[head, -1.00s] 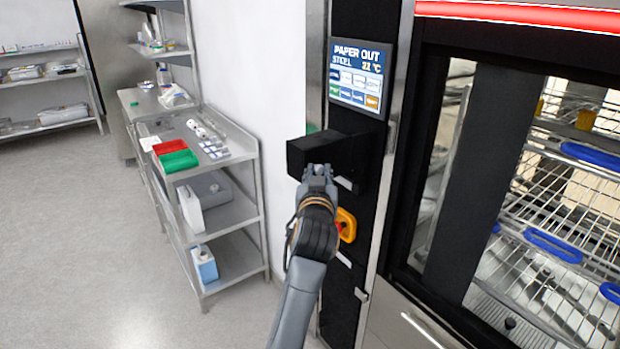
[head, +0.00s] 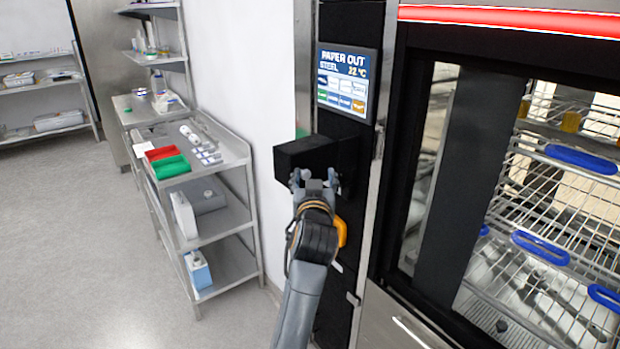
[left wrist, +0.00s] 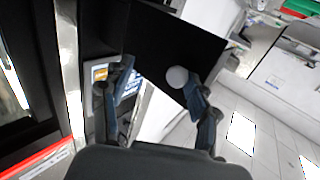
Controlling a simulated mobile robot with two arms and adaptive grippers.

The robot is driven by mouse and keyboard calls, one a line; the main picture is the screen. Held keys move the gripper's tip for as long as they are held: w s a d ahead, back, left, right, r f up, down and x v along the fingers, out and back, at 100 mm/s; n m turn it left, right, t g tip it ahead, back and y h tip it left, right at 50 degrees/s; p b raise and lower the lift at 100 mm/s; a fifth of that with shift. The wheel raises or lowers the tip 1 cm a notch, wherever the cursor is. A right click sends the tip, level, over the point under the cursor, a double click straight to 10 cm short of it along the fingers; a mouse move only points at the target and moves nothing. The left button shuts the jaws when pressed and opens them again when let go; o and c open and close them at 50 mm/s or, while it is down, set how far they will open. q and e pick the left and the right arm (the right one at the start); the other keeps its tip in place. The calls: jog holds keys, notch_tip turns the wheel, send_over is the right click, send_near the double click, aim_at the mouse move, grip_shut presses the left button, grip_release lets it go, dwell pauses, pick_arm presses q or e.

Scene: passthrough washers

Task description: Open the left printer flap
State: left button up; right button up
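The left printer is a black unit (head: 304,153) that juts out from the dark washer panel below the screen (head: 346,81), which reads "PAPER OUT". My left gripper (head: 315,179) is in front of its lower edge in the head view. In the left wrist view, the left gripper (left wrist: 160,92) has its two fingers spread wide, with nothing held between them. A black printer surface (left wrist: 165,38) and a small pale round part (left wrist: 177,77) show beyond the fingers. I cannot tell whether a finger touches the printer or how far the flap is open. My right gripper is not in view.
An orange-yellow switch (head: 341,232) sits partly behind my left arm. The washer's glass door (head: 428,165) and wire racks are to the right. A steel shelf cart (head: 232,150) with red and green trays stands left. The floor at left is clear.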

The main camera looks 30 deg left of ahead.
pick_arm(q)
jog(key=shift+d+r, duration=0.15)
jog(key=shift+r, duration=0.1)
notch_tip(320, 180, up, 10)
jog(key=shift+f, duration=0.2)
dwell(0.4)
